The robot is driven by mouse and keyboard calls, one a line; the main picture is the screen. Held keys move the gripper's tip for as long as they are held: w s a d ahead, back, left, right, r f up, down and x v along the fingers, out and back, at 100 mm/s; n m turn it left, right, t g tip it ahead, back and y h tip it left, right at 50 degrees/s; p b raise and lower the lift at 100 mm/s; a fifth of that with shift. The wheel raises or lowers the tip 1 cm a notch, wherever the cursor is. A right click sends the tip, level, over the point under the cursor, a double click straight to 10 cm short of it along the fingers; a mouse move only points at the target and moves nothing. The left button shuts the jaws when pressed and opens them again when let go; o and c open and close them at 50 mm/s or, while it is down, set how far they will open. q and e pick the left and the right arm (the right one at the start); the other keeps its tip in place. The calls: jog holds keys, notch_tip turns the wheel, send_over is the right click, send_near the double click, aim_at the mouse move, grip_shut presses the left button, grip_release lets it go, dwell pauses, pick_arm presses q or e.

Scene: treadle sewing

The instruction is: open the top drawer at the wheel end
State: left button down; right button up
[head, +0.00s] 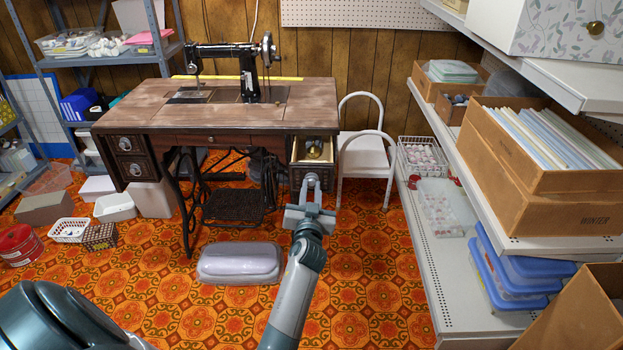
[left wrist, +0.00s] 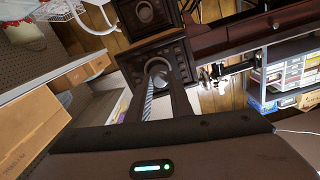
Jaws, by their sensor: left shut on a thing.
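The treadle sewing table (head: 240,118) carries a black sewing machine (head: 249,75) with its handwheel (head: 268,48) on the right. The top drawer (head: 330,178) at that wheel end is pulled out, and its pale inside shows with a brass-coloured thing (head: 314,150) in it. My left gripper (head: 311,183) is at the drawer's front. In the left wrist view the fingers reach to the carved dark front (left wrist: 125,62) and are shut on its round metal pull (left wrist: 158,73). Another front with a pull (left wrist: 145,12) shows beyond it. My right gripper is not in view.
A white step chair (head: 365,155) stands just right of the drawer. Shelving with boxes (head: 560,160) runs along the right. A grey-lilac case (head: 240,263) lies on the patterned floor left of my forearm. The floor right of the forearm is clear.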

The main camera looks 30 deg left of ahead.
pick_arm(q)
jog(key=shift+v, duration=1.05)
jog(key=shift+s+d, duration=0.15)
jog(key=shift+s, duration=0.1)
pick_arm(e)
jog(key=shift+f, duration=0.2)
pick_arm(q)
jog(key=c, duration=1.6)
grip_release()
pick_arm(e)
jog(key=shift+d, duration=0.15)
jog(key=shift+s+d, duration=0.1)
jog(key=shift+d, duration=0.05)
